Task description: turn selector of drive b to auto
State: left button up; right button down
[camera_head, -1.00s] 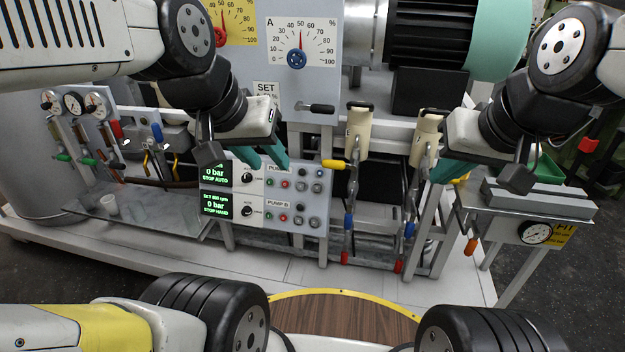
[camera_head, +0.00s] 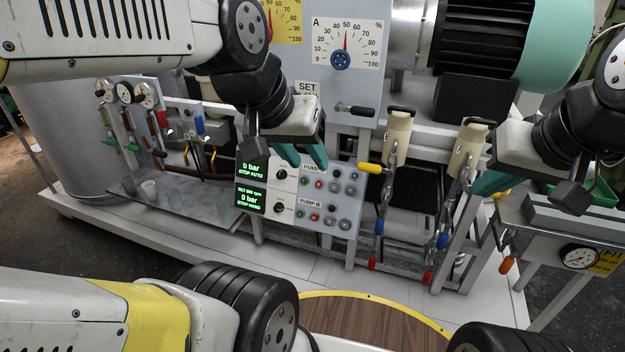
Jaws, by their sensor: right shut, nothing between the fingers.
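The control panel (camera_head: 330,205) stands low in the middle, with an upper row and a lower row labelled PUMP B. The lower row's black selector knob (camera_head: 279,208) is in plain view; its exact pointer angle is too small to tell. The lower green display (camera_head: 251,199) reads 0 bar, STOP HAND. The upper selector knob (camera_head: 281,174) sits above it, beside an upper display (camera_head: 252,169) reading STOP AUTO. My right gripper (camera_head: 482,186) is shut and empty, well right of the panel.
Two cream-coloured valve bodies (camera_head: 397,136) with coloured handles stand right of the panel. A dial board (camera_head: 346,50) is above. A grey bench with a gauge (camera_head: 579,257) is at right.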

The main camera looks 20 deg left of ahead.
aim_at(279, 206)
jog(key=i+j+u, duration=0.3)
jog(key=j+u, duration=0.2)
jog(key=i+j+u, duration=0.5)
jog(key=k+j, duration=0.05)
